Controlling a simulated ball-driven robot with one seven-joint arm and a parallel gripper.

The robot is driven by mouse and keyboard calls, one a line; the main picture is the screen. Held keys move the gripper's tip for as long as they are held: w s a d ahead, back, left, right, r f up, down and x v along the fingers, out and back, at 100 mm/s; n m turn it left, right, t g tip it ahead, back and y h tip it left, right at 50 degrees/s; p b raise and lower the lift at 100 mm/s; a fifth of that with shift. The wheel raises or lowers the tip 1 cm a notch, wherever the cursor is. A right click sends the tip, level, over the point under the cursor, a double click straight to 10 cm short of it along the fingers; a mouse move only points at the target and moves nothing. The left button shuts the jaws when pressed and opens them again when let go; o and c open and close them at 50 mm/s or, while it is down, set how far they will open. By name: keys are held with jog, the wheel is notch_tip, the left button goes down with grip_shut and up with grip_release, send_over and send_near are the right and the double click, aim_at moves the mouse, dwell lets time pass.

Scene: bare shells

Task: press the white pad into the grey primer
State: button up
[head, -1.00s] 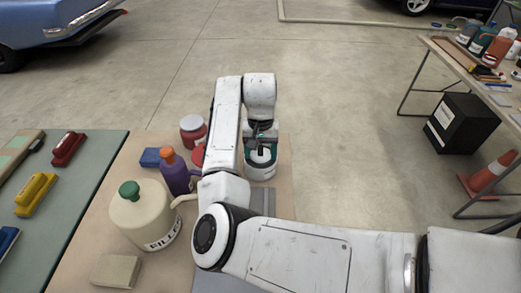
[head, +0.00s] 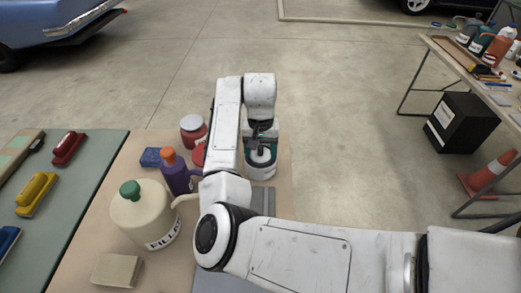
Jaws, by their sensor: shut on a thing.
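Left of my arm on the tan table (head: 82,262) stand a cream filler jug (head: 140,220), a purple bottle (head: 176,181), a red jar (head: 192,135), a blue block (head: 151,157) and a beige block (head: 116,270).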

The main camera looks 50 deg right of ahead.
jog(key=shift+r+p, duration=3.45)
jog(key=shift+r, duration=0.05)
jog(key=shift+f, duration=0.2)
